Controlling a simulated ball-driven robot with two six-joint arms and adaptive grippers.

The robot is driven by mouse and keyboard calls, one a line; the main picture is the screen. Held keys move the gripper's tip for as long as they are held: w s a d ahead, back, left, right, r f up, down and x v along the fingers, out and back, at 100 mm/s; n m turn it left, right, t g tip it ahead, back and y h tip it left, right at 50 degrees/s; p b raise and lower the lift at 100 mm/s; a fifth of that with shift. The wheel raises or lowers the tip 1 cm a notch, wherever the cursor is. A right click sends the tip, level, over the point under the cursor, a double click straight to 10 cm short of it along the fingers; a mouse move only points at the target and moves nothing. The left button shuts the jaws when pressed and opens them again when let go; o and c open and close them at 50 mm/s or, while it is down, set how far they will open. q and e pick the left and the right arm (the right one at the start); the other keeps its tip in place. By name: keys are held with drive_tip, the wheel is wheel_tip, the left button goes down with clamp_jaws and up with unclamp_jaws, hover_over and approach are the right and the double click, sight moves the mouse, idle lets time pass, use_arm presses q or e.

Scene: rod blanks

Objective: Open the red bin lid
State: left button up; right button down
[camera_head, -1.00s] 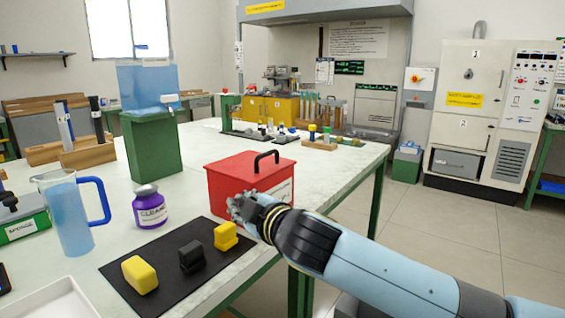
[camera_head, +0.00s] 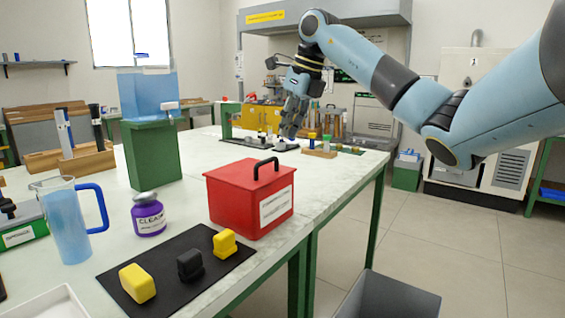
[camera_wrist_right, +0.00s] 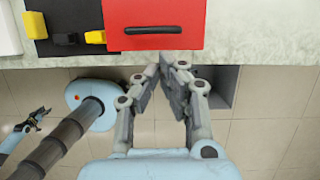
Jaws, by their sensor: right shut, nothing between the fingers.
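The red bin (camera_head: 250,203) stands on the table near its front edge, with a white label. Its red lid (camera_head: 235,177) is down, with a black handle (camera_head: 265,165) on top. The lid (camera_wrist_right: 150,12) and handle (camera_wrist_right: 152,30) also show at the top of the right wrist view. My right gripper (camera_head: 288,133) hangs raised, fingers down, and overlaps the far table in the head view. In the wrist view the right gripper (camera_wrist_right: 172,62) is shut, empty and apart from the bin. My left gripper (camera_wrist_right: 30,122) shows small at the left; its jaws are unclear.
A black mat (camera_head: 190,266) with yellow and black blocks lies left of the bin. A purple jar (camera_head: 149,220) and a blue jug (camera_head: 68,225) stand farther left. A grey open box (camera_head: 390,297) is below the table edge.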

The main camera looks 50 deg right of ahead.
sight(279, 174)
drive_tip(key=x, duration=0.3)
drive_tip(key=d+x, duration=0.1)
drive_tip(key=x, duration=0.5)
drive_tip(key=shift+s+d+f, duration=0.15)
drive_tip(key=shift+s+f, duration=0.2)
drive_tip(key=shift+f, duration=0.1)
drive_tip(key=shift+r, duration=0.1)
